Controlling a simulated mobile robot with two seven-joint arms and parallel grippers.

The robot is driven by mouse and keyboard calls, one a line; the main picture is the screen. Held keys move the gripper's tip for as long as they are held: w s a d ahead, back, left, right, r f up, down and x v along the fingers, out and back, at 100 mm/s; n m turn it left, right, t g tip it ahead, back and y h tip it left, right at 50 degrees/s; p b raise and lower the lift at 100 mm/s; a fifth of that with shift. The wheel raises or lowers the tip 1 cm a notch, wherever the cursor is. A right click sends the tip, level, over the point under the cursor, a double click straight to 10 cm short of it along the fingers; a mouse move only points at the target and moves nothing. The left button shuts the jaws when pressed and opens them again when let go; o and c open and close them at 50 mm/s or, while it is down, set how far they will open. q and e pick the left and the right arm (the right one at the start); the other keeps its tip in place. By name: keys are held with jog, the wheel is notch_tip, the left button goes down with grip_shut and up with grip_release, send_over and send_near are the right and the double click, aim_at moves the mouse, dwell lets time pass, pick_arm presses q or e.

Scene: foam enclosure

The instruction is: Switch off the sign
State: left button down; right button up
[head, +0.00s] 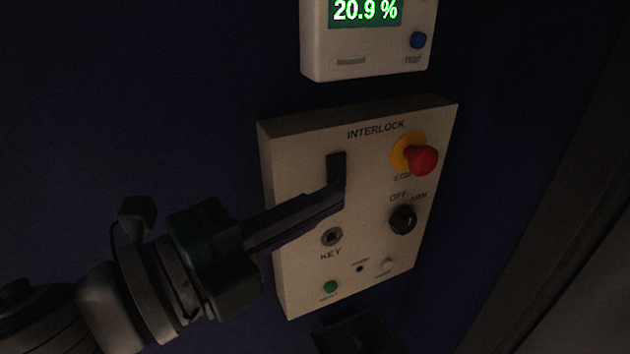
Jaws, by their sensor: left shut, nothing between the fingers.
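No sign shows in the head view. A pale control panel marked INTERLOCK (300,145) is on the dark blue wall. It bears a red STOP button (423,160) on a yellow collar, a black OFF/ARM knob (403,220), a KEY lock (331,237) and a green button (330,287). My left gripper (338,196) is shut and empty, its fingertips in front of the panel's left half, above the lock. A dark upright piece (336,168) shows just above the fingertips; I cannot tell whether they touch it. My right gripper is not in view.
A white meter (318,55) reading 20.9 % hangs above the panel, with a blue TEST button (418,40). A dark block (360,335) sits below the panel, too dim to identify. The wall left of the panel is bare.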

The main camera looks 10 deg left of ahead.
pick_arm(q)
jog(key=b+v, duration=0.1)
jog(key=v, duration=0.5)
jog(key=shift+a+r, duration=0.15)
